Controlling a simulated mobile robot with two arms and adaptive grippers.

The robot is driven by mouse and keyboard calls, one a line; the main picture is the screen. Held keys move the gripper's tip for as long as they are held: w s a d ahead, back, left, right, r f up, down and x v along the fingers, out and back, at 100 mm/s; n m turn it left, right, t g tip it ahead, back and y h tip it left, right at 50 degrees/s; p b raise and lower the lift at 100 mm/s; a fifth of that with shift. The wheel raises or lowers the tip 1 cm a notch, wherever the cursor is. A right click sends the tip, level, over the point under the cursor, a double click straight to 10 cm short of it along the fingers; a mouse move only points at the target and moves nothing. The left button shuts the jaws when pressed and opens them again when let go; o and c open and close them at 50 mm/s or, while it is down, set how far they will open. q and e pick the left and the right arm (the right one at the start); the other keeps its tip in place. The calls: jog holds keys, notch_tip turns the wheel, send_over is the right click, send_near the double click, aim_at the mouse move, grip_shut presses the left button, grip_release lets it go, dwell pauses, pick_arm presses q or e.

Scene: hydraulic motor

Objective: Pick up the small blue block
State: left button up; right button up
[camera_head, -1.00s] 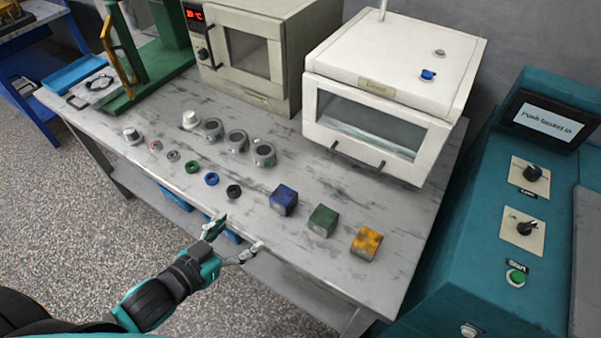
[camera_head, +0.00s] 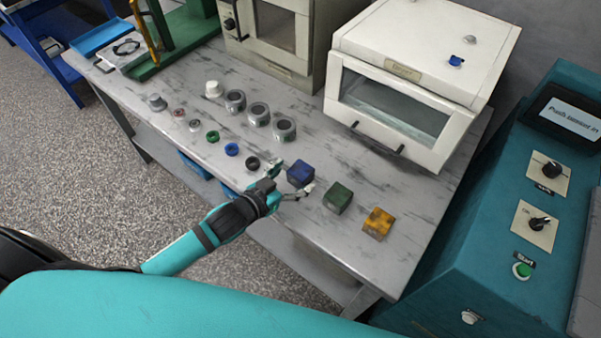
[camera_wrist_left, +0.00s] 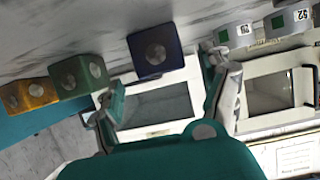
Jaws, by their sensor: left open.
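The small blue block (camera_head: 300,173) sits on the grey table, left of a green block (camera_head: 340,197) and a yellow block (camera_head: 378,223). My left gripper (camera_head: 291,180) is open at the near side of the blue block, with its fingertips around the block's near edge in the head view. In the left wrist view the blue block (camera_wrist_left: 156,52) shows ahead of the open gripper (camera_wrist_left: 162,85), between the lines of its two fingers. I cannot tell whether a finger touches it. My right gripper is not in view.
A black ring (camera_head: 252,163) lies just left of the gripper. Blue (camera_head: 231,149) and green (camera_head: 212,136) rings and several grey cylinders stand farther left and back. A white oven-like box (camera_head: 405,95) stands behind the blocks. A teal machine (camera_head: 480,230) stands at the right.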

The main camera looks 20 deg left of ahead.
aim_at(298, 172)
pick_arm(q)
jog(key=x, duration=0.4)
jog(key=shift+w+p, duration=0.25)
jog(key=shift+p, duration=0.05)
jog(key=shift+s, duration=0.1)
jog(key=c, duration=1.5)
jog(key=shift+r, duration=0.1)
grip_shut()
